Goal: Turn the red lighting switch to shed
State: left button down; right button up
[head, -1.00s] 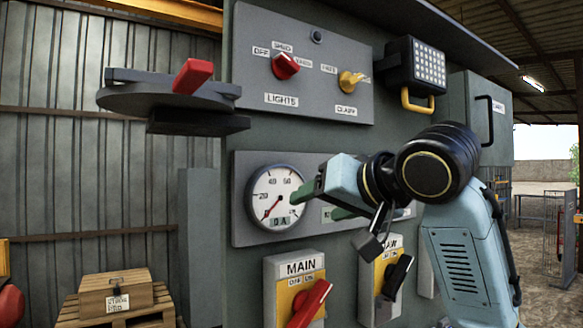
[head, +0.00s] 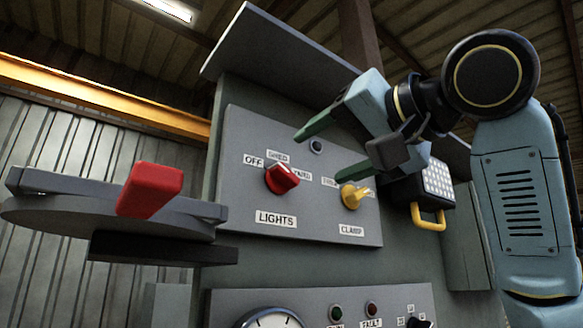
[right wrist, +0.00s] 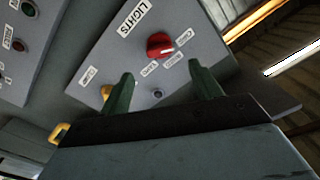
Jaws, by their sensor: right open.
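The red lighting switch (head: 282,178) sits on the upper grey panel (head: 240,208) above a LIGHTS label, with OFF, SHED and YARD labels around its top. I cannot tell surely which label it points at. It also shows in the right wrist view (right wrist: 160,46), beyond the fingers. My right gripper (head: 318,157) is open, its two green fingers apart with nothing between them. It is in front of the panel, up and to the right of the red switch and apart from it. In the right wrist view, the gripper (right wrist: 160,74) points toward the panel. My left gripper is not in view.
A yellow CLAMP switch (head: 354,195) is right of the red switch, close to the lower finger in the picture. A lamp with a yellow handle (head: 428,215) is farther right. A grey disc with a red handle (head: 150,190) juts out at left. A gauge (head: 268,319) is below.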

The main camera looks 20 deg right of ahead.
aim_at(290, 174)
jog(key=p+x, duration=0.1)
jog(key=x, duration=0.6)
jog(key=shift+w+a+p, duration=0.1)
jog(key=shift+w+p, duration=0.2)
jog(key=shift+w, duration=0.1)
jog(key=shift+w+a+f, duration=0.1)
jog(key=shift+w+a, duration=0.05)
jog(key=shift+w, duration=0.35)
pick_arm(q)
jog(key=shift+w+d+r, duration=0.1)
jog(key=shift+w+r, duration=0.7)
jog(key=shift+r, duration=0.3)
pick_arm(e)
jog(key=c, duration=1)
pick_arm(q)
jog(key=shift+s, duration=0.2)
